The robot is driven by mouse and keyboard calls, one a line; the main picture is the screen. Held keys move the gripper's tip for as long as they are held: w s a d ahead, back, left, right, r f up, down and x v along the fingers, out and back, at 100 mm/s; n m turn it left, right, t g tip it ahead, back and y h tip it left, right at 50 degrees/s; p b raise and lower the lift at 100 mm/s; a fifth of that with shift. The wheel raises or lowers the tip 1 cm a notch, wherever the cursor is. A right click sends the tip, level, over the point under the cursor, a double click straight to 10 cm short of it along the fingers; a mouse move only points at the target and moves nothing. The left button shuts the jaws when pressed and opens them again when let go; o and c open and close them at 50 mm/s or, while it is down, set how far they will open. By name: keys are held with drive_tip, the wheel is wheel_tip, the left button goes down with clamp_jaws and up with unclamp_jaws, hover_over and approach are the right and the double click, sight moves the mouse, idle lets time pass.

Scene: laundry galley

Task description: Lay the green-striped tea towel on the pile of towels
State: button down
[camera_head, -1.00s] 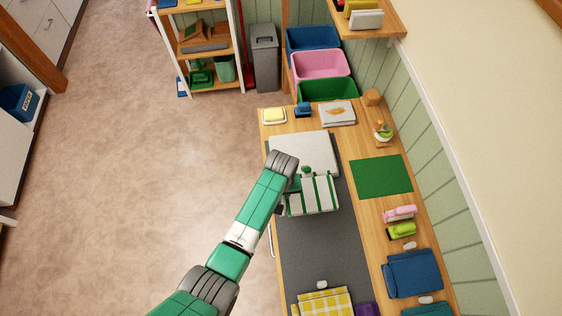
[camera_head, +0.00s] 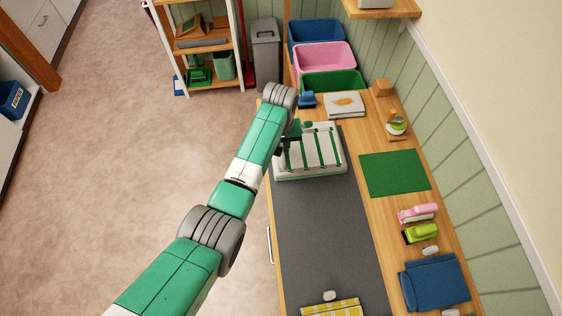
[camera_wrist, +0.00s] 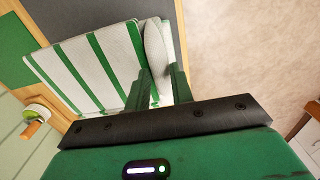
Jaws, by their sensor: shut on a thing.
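The green-striped tea towel (camera_head: 322,146) is white with green stripes and lies spread over the top of the white pile of towels (camera_head: 312,174). Its stripes also show in the wrist view (camera_wrist: 92,70). In the head view my gripper (camera_head: 284,146) is partly hidden by my arm at the left side of the pile. The towel covers most of the pile, and only the pile's front side shows. I cannot tell whether the towel rests fully on it.
A green mat (camera_head: 394,174) is to the right. A book (camera_head: 345,104) and a blue item (camera_head: 306,99) stand behind. Pink (camera_head: 416,213) and lime (camera_head: 420,233) brushes and blue cloth (camera_head: 432,283) line the right side.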

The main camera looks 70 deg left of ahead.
drive_tip(key=a+b, duration=0.1)
drive_tip(key=b, duration=0.1)
drive_tip(key=w+a+b, duration=0.1)
drive_tip(key=a+b, duration=0.2)
drive_tip(key=b, duration=0.1)
drive_tip(key=shift+w+a+f, duration=0.15)
drive_tip(key=shift+w+f, duration=0.15)
drive_tip(key=shift+f, duration=0.05)
drive_tip(key=shift+a+f+b, duration=0.1)
drive_tip(key=shift+f+b, duration=0.2)
drive_tip(key=shift+f, duration=0.1)
drive_tip(key=shift+f+b, duration=1.5)
drive_tip(key=shift+f, duration=0.8)
drive_tip(key=shift+f, duration=0.2)
drive_tip(key=c, duration=1.1)
unclamp_jaws()
drive_tip(key=shift+c, duration=0.2)
drive_tip(key=shift+r, duration=0.1)
wheel_tip(320, 180, up, 8)
drive_tip(key=p, duration=0.7)
drive_tip(key=shift+p, duration=0.35)
